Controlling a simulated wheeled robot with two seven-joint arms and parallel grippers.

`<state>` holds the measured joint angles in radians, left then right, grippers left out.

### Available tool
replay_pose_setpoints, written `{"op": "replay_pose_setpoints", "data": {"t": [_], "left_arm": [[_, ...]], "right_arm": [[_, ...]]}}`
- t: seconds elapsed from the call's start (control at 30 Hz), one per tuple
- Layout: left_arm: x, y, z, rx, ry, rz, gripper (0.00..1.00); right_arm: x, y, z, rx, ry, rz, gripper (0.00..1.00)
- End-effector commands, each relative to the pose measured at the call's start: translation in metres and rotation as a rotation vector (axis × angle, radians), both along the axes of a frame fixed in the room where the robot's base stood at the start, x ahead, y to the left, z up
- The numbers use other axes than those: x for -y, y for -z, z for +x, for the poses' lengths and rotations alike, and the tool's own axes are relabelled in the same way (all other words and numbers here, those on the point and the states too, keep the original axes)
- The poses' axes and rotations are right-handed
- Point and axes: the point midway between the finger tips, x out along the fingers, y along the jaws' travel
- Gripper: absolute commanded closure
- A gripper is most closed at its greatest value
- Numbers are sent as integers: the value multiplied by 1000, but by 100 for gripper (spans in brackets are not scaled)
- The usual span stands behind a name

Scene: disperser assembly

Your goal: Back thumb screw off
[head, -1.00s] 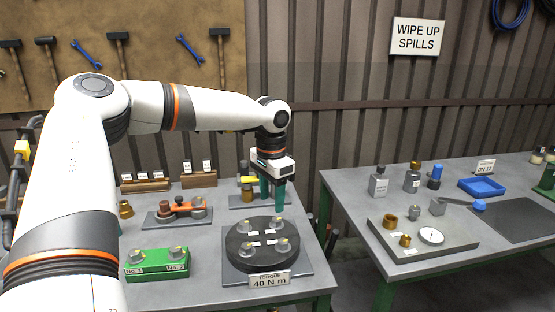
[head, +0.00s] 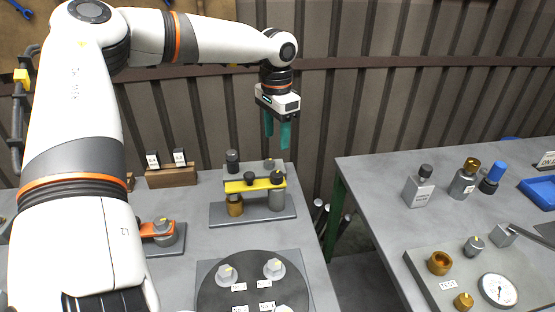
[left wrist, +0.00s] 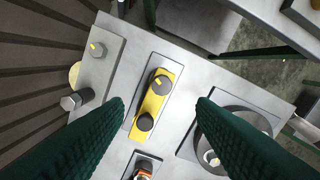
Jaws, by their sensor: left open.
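A yellow bar (head: 256,185) lies across a brass post (head: 235,205) and a grey post (head: 277,200) on a back base plate. Two black thumb screws sit on it, one at the left (head: 250,178) and one at the right end (head: 277,177). In the left wrist view the yellow bar (left wrist: 154,101) lies between my fingers, with one black screw (left wrist: 162,83) and the other (left wrist: 145,121) on top. My left gripper (head: 277,132) is open and empty, fingers pointing down, above the fixture and apart from it. My right gripper is not in view.
Behind the bar stand a black-topped piece (head: 232,160) and a grey nut (head: 268,163) on a plate. An orange-bar fixture (head: 158,229) and a dark disc with nuts (head: 245,297) are nearer. A gap separates the second table (head: 375,200) at the right.

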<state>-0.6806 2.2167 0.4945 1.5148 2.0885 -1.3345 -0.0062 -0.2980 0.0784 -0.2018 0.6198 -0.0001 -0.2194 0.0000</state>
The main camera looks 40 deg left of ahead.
Motion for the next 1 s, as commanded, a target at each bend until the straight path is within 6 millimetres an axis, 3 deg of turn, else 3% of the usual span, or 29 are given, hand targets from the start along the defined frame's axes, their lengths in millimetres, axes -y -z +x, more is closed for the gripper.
{"op": "replay_pose_setpoints", "data": {"t": [0.17, 0.6, 1.0], "left_arm": [[0, 24, -2, -7, 0, 1, 49], [0, 104, -1, -4, -1, -1, 49], [0, 117, -1, -1, -1, -1, 49]], "right_arm": [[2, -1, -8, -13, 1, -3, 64], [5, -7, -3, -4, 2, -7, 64], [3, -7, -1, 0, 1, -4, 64]]}}
